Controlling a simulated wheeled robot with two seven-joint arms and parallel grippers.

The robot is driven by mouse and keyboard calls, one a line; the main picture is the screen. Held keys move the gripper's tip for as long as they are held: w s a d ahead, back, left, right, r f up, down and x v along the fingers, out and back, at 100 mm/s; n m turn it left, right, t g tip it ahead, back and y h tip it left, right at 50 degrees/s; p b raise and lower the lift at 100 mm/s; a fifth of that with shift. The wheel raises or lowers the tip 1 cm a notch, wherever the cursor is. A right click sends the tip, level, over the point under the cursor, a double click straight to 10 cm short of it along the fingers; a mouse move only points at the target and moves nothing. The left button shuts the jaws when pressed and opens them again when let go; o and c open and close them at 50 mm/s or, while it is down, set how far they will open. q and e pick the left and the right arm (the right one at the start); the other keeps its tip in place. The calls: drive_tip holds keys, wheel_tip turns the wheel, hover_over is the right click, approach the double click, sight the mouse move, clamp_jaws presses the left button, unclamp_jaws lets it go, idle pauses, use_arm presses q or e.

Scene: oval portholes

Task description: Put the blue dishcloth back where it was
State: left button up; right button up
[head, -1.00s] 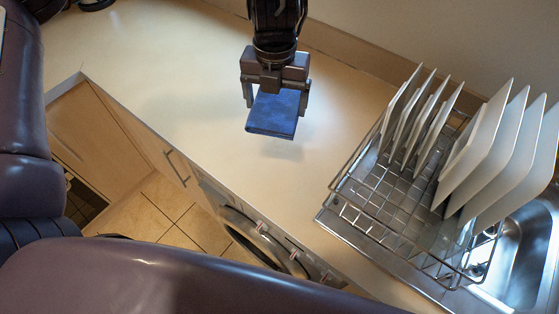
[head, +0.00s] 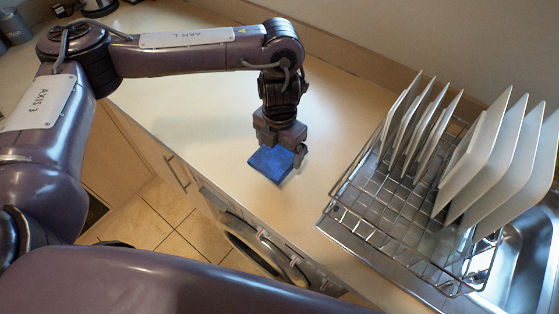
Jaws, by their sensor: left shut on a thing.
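The blue dishcloth (head: 270,164) is a small folded square in the head view, over the pale worktop near its front edge. My left gripper (head: 280,146) points down and is shut on the dishcloth's back edge. I cannot tell whether the cloth touches the worktop or hangs just above it. My right gripper is not in view.
A wire dish rack (head: 377,205) with several white plates (head: 482,150) stands at the right, beside a steel sink (head: 515,262). A washing machine (head: 262,240) is below the worktop's front edge. The worktop (head: 190,100) left of the cloth is clear.

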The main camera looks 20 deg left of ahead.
sight(280, 161)
use_arm(q)
drive_tip(key=shift+f+b, duration=0.3)
drive_tip(key=shift+f, duration=2.7)
drive_tip(key=shift+f, duration=0.2)
drive_tip(key=o, duration=0.7)
drive_tip(key=shift+r, duration=0.45)
wheel_tip(280, 161, up, 12)
drive_tip(key=shift+f, duration=0.2)
drive_tip(key=shift+s+f, duration=0.1)
drive_tip(key=shift+s, duration=0.05)
